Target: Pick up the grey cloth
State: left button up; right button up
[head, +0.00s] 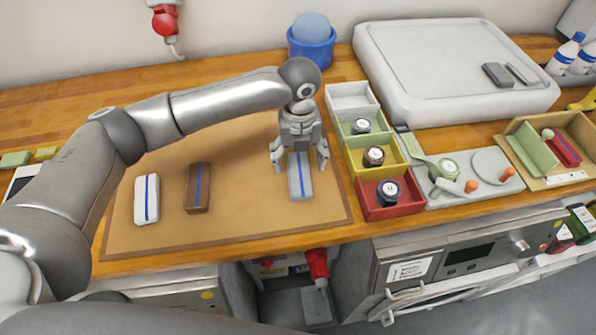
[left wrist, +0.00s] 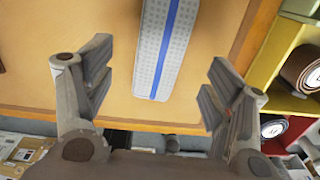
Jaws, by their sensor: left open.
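The grey cloth (head: 301,181) is a folded strip with a blue stripe, lying on the right part of the brown mat (head: 240,222). My left gripper (head: 299,162) is open above it, pointing down, with one finger to each side of the cloth. In the left wrist view the cloth (left wrist: 165,45) lies between and beyond the open fingers of my left gripper (left wrist: 160,98), with nothing held. The gripper hides the cloth's far end in the head view. My right gripper is not in view.
A white folded cloth (head: 147,199) and a brown one (head: 198,187) lie further left on the mat. Coloured bins (head: 391,210) holding rolled items stand close to the gripper's right. The mat's middle is clear.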

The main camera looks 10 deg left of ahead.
aim_at(298, 172)
pick_arm(q)
jog(key=f, duration=0.2)
jog(key=f+p, duration=0.1)
jog(key=f, duration=0.1)
jog(key=shift+s+a, duration=0.15)
jog(key=shift+a, duration=0.05)
jog(key=shift+f, duration=0.15)
jog(key=shift+c, duration=0.3)
jog(key=c, duration=1)
jog(key=shift+c, duration=0.2)
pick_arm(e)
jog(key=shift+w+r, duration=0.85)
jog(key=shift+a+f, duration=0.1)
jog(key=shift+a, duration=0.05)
